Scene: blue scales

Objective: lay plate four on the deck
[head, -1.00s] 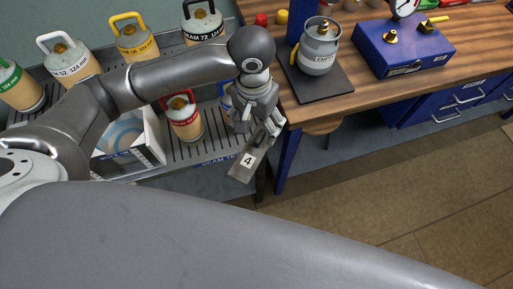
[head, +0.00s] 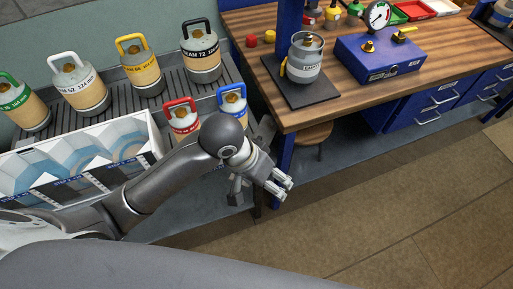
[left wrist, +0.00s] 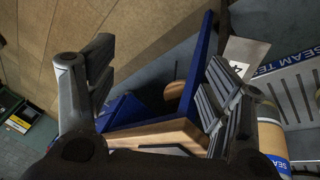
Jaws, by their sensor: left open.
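Plate four (left wrist: 243,56) is grey with a white label marked 4. In the left wrist view it shows just beyond the right-hand finger, next to the SEAM TEST edge of the slatted deck (head: 122,106). A grey piece at the deck's right end in the head view (head: 262,131) looks like the same plate, partly behind my wrist; its label is hidden there. Whether it lies fully flat on the deck I cannot tell. My left gripper (head: 280,187) is open and empty, in front of the deck's right end; its fingers stand apart in the left wrist view (left wrist: 150,95). My right gripper is out of view.
Several gas cylinders, such as the black-handled one (head: 203,56), stand on the deck. A white divided box (head: 153,135) holds blue discs at the left. A wooden bench (head: 345,93) with a blue frame adjoins on the right. Open floor (head: 370,220) lies in front.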

